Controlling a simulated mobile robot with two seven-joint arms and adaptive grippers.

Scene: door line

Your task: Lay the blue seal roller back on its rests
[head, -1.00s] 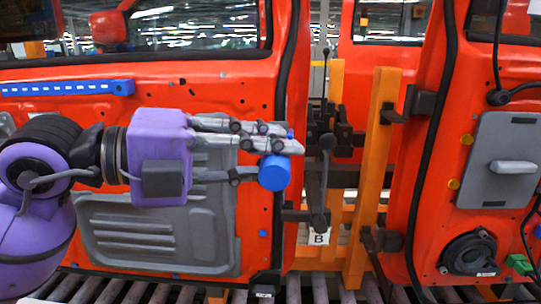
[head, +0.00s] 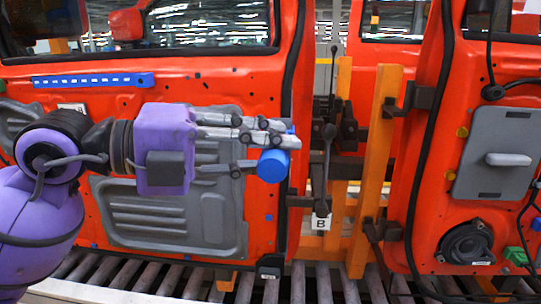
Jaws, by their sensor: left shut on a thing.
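My left gripper (head: 280,153) comes in from the left, purple with grey fingers. It is shut on the blue seal roller (head: 273,166), whose round end faces me. The roller is held in front of the left red door, near that door's right edge. The fingers hide part of the roller. I cannot make out the roller's rests with certainty. My right gripper is not in view.
The left red door (head: 215,80) carries a blue slotted strip (head: 95,80) and a grey panel (head: 150,215). An orange post frame (head: 375,150) with dark clamps and a lever (head: 326,165) stands right of the roller. A second red door (head: 425,170) is beyond. Rollers (head: 190,280) run below.

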